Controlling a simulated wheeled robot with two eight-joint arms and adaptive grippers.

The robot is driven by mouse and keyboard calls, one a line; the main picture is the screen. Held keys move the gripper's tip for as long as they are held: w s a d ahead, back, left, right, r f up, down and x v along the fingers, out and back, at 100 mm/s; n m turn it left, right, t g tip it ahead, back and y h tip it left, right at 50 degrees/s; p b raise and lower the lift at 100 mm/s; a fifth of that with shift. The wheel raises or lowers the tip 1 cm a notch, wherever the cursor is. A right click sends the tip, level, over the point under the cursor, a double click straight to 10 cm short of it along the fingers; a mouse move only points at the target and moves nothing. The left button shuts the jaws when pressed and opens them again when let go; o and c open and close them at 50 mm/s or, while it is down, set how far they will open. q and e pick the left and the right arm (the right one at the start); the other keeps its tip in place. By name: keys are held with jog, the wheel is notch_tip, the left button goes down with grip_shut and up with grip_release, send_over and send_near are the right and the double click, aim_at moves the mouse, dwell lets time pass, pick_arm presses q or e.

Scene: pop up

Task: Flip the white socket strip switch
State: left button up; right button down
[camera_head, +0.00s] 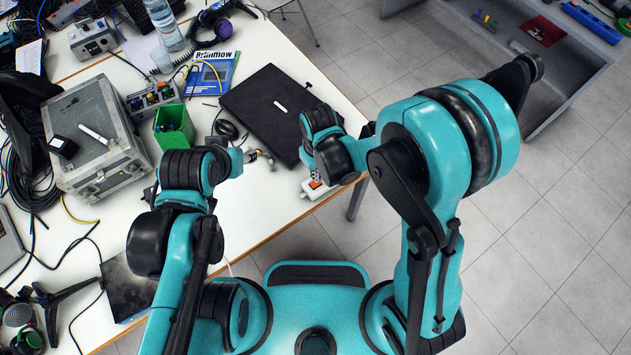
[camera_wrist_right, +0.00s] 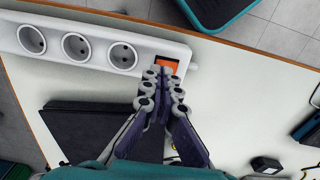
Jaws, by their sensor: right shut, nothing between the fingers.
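The white socket strip (camera_wrist_right: 56,58) lies along the table edge in the right wrist view, with several round sockets. Its orange switch (camera_wrist_right: 167,64) is at one end. In the head view, a small part of the strip (camera_head: 322,190) shows, the rest hidden under my right arm. My right gripper (camera_wrist_right: 163,74) is shut and empty, its fingertips right at the orange switch and covering part of it. I cannot tell whether they touch it. The right gripper also shows small in the head view (camera_head: 315,177). My left gripper (camera_head: 266,157) is over the table, left of the strip, too small to read.
A closed black laptop (camera_head: 265,105) lies behind the strip. A green container (camera_head: 174,127), a grey metal case (camera_head: 88,130) and a blue book (camera_head: 212,73) stand or lie farther left. Cables clutter the left side. The table's front edge is close to the strip.

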jog(key=shift+f+b, duration=0.95)
jog(key=shift+f, duration=0.1)
dwell(0.7)
jog(key=shift+r+p, duration=2.6)
jog(key=shift+r, duration=0.95)
jog(key=s+d+r+m+t+b, duration=0.1)
jog(key=s+d+r+m+t, duration=0.1)
jog(key=d+r, duration=0.5)
jog(key=s+d+r+m+t, duration=0.3)
jog(key=d+r+m+t, duration=0.2)
jog(key=d+r, duration=0.3)
jog(key=d, duration=0.2)
jog(key=shift+d+r+b, duration=0.3)
jog(key=shift+d+b, duration=0.1)
jog(key=shift+s, duration=0.1)
